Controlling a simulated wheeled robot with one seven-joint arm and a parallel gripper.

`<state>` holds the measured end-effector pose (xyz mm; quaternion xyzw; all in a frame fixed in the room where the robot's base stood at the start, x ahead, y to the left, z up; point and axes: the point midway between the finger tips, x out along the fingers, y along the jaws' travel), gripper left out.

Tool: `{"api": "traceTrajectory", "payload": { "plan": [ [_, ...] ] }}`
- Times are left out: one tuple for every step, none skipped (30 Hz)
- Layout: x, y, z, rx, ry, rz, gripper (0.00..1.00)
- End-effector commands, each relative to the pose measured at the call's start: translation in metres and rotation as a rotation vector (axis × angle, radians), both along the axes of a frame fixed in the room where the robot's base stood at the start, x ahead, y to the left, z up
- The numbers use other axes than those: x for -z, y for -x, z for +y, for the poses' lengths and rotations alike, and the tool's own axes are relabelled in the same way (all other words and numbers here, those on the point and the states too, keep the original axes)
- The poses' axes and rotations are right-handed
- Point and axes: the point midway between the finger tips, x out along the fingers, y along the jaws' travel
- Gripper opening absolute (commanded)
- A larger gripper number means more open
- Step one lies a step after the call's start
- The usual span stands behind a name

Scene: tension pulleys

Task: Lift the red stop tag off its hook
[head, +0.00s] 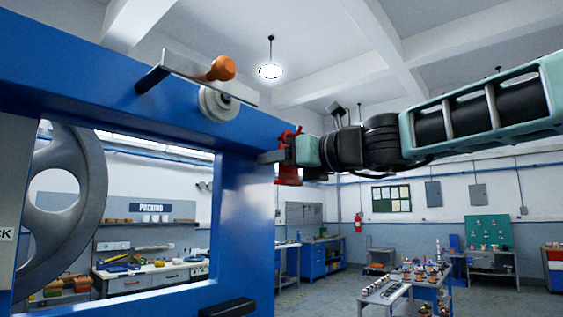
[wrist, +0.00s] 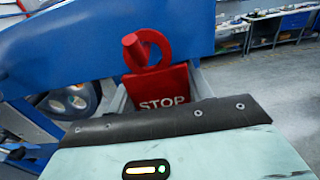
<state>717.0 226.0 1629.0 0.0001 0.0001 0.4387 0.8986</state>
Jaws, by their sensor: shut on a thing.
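The red stop tag (wrist: 160,88) is in the lower middle of the wrist view, with white STOP lettering and a ring at its top. A short red peg (wrist: 134,48) shows at the left of the ring, against the blue frame. I cannot tell whether the ring is still around it. My gripper (wrist: 160,92) is shut on the tag's plate, with a grey finger on each side. The tag's lower part is hidden behind my gripper's body. In the head view the red tag (head: 288,178) is at my gripper (head: 284,156), beside the blue frame's right post.
The blue machine frame (head: 243,215) stands close on the left, with a grey spoked wheel (head: 88,190) inside. An orange knob (head: 222,68) and a pale roller (head: 217,104) stick out above. Benches stand farther back. Open room lies right of the post.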

Motion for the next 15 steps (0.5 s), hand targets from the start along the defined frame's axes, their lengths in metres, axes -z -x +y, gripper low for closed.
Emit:
{"api": "traceTrajectory", "payload": {
  "plan": [
    [-0.0032,0.0002,0.0002,0.000,0.000,0.000,0.28],
    [-0.0040,0.0002,0.0002,0.000,0.000,0.000,0.28],
    [-0.0051,0.0002,0.0002,0.000,0.000,0.000,0.28],
    [-0.0057,0.0002,0.0001,0.000,0.000,0.000,0.28],
    [-0.0061,0.0002,0.0001,0.000,0.000,0.000,0.28],
    [-0.0063,0.0001,0.0000,0.000,0.000,0.000,0.28],
    [-0.0063,0.0001,0.0000,0.000,0.000,0.000,0.28],
    [-0.0062,0.0001,0.0000,0.000,0.000,0.000,0.28],
    [-0.0060,0.0001,-0.0001,0.000,0.000,0.000,0.28],
    [-0.0059,0.0001,-0.0001,0.000,0.000,0.000,0.28],
    [-0.0058,0.0001,-0.0001,0.000,0.000,0.000,0.28],
    [-0.0058,0.0001,-0.0001,0.000,0.000,0.000,0.28],
    [-0.0058,0.0001,-0.0001,0.000,0.000,0.000,0.28],
    [-0.0058,0.0001,-0.0001,0.000,0.000,0.000,0.28],
    [-0.0058,0.0001,-0.0002,0.000,0.000,0.000,0.28]
  ]
}}
